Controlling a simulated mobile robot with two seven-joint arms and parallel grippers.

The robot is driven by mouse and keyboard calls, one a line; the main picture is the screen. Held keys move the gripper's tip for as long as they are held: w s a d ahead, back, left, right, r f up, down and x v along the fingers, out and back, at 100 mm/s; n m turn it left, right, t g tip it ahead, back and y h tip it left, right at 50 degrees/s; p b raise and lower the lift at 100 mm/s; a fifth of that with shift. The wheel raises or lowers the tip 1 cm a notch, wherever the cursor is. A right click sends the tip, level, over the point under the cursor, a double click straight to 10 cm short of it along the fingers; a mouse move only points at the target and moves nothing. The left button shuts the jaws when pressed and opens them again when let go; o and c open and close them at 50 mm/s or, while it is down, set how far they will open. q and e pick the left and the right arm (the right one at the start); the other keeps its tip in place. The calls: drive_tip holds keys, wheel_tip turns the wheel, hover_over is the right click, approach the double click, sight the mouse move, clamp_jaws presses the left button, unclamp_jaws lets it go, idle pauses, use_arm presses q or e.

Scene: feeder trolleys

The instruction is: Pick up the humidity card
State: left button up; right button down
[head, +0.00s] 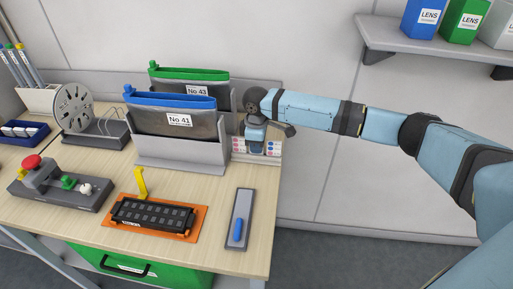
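A pale card with pink and blue dots (273,148), which looks like the humidity card, stands at the back right of the table. My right gripper (255,146) is in front of the card's middle and hides that part. Pink dots show to the left of the gripper and blue dots to its right. The fingertips are too small and covered to tell whether they are open, or whether they touch the card. My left gripper is not in view.
Grey holder (180,155) with bags marked No 41 and No 43 stands just left of the gripper. In front are an orange-framed black tray (197,226), a grey plate with a blue handle (245,207) and a button box (60,190). A wall shelf (420,45) is upper right.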

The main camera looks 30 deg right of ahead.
wheel_tip(320, 180, up, 20)
drive_tip(key=p, duration=0.1)
idle(0.4)
idle(0.9)
